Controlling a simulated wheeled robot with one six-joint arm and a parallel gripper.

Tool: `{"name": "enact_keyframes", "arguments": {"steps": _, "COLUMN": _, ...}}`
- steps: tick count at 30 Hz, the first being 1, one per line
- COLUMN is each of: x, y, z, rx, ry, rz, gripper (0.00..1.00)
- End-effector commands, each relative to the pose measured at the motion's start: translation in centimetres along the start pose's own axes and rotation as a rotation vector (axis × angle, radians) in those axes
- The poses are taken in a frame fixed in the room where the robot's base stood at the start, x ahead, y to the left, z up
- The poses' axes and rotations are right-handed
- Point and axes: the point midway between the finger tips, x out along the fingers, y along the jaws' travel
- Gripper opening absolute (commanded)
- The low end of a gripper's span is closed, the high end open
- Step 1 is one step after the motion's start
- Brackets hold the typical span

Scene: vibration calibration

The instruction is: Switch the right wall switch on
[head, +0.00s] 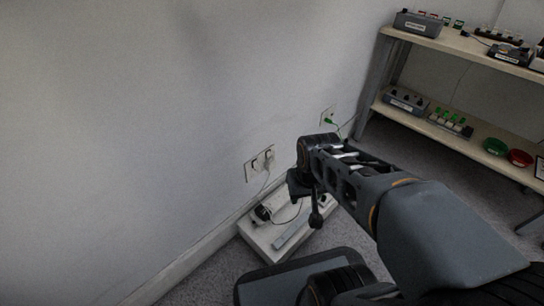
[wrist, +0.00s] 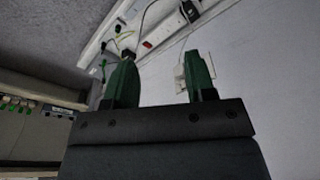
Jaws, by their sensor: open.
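A white wall plate (head: 249,172) with two units side by side sits low on the wall in the head view. Each unit has a small dark part, and a pale cable hangs below. I cannot tell the switch positions. A pale fitting, probably this plate, shows beside the right finger in the wrist view (wrist: 181,76), partly hidden. My gripper (head: 295,186) is to the right of the plate in the head view, apart from it in the picture. In the wrist view its two green fingers are spread with nothing between them (wrist: 160,62).
A white board (head: 262,236) with cables and a dark device lies on the carpet below the plate. Another outlet (head: 327,116) with a green plug is farther along the wall. A shelf unit (head: 455,47) with devices stands at the right.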

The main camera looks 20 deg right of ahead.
Motion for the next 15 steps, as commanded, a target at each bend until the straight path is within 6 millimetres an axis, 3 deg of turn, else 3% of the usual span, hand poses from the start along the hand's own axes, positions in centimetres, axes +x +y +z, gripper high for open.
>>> {"name": "enact_keyframes", "arguments": {"steps": 8, "x": 3.5, "y": 4.3, "z": -0.5, "rx": 0.087, "ry": -0.252, "rz": 0.044, "gripper": 0.23}}
{"name": "enact_keyframes", "arguments": {"steps": 15, "x": 9.2, "y": 9.4, "z": -2.8, "rx": -0.052, "ry": -0.262, "rz": 0.087, "gripper": 0.01}}
